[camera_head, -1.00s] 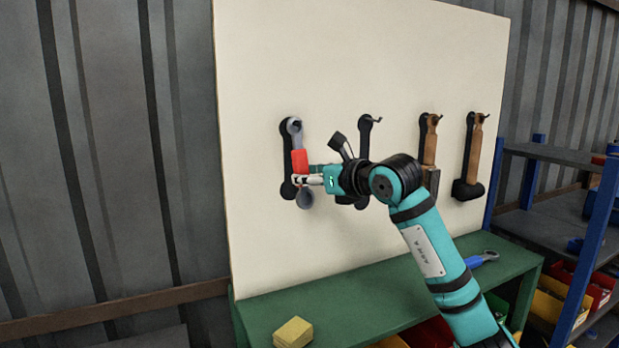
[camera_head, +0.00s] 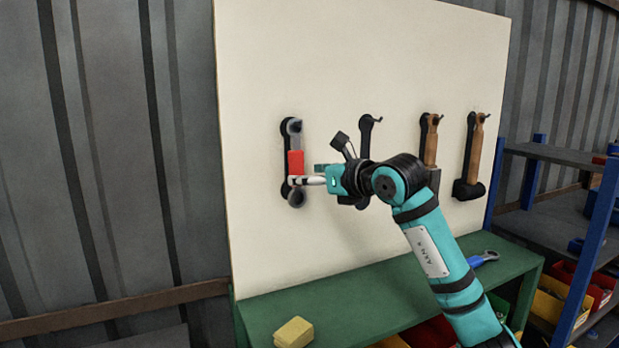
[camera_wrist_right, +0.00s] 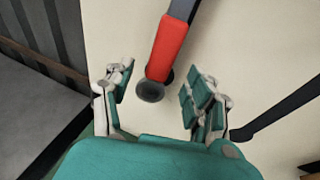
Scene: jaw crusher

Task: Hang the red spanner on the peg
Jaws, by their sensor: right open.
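The red spanner (camera_head: 296,161), grey with a red grip, is upright against the white board (camera_head: 350,70) at the leftmost dark tool outline (camera_head: 285,187). Its upper ring is at the top of that outline, where the peg is hidden behind it. My right gripper (camera_head: 299,180) is at the lower part of the spanner, coming from the right. In the right wrist view its fingers (camera_wrist_right: 160,80) are spread apart, with the spanner's red grip (camera_wrist_right: 168,46) and round lower end between and just beyond them. My left gripper is not in view.
An empty peg (camera_head: 372,119) with its outline is to the right, partly behind my arm. Two hammers (camera_head: 431,140) (camera_head: 474,150) hang further right. A green bench (camera_head: 345,310) below holds a yellow block (camera_head: 294,332) and a blue spanner (camera_head: 484,259).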

